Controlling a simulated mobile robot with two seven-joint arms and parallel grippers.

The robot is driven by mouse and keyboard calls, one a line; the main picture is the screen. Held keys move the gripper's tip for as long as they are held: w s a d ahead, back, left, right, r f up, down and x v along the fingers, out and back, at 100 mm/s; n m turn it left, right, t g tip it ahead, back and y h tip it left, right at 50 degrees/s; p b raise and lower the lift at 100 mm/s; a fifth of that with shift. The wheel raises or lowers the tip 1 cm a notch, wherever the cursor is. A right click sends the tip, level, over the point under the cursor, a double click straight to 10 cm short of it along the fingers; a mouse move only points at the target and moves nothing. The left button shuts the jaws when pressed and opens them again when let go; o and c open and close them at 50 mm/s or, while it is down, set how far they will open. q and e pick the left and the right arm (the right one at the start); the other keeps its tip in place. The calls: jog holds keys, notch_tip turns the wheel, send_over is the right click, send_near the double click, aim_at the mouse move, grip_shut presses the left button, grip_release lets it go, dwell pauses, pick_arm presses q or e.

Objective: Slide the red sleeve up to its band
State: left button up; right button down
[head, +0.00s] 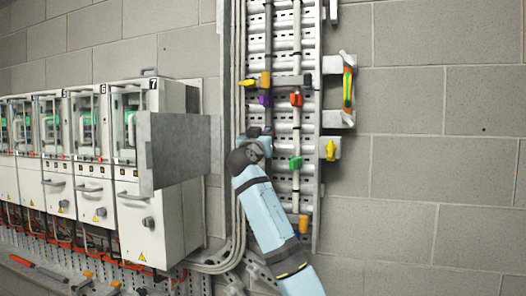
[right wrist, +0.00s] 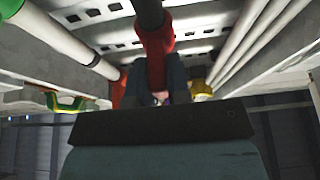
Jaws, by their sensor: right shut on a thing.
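In the right wrist view the red sleeve (right wrist: 157,40) sits around a dark vertical rod (right wrist: 148,10). My right gripper (right wrist: 158,80) is shut on it, a dark finger on each side. In the head view my right gripper (head: 262,135) is at the left, dark rod (head: 268,45) of the wall tray and hides the sleeve. A purple piece (head: 265,100) is on the same rod a little above the gripper. I cannot make out a band for the red sleeve. My left gripper is not in view.
On the neighbouring white pipe are an orange-red piece (head: 296,99) and a green piece (head: 296,162). A dark crossbar (head: 290,82) spans both above. A grey plate (head: 180,148) on the cabinets (head: 145,225) stands out at left.

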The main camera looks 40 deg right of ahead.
jog(key=shift+s+r, duration=0.1)
jog(key=shift+r, duration=0.2)
jog(key=c, duration=1.1)
grip_release()
jog(key=shift+f, duration=0.15)
jog(key=shift+a+f, duration=0.2)
jog(key=shift+a, duration=0.1)
jog(key=b+v, duration=0.4)
jog(key=v, duration=0.9)
jog(key=shift+s+r, duration=0.1)
jog(key=shift+r, duration=0.05)
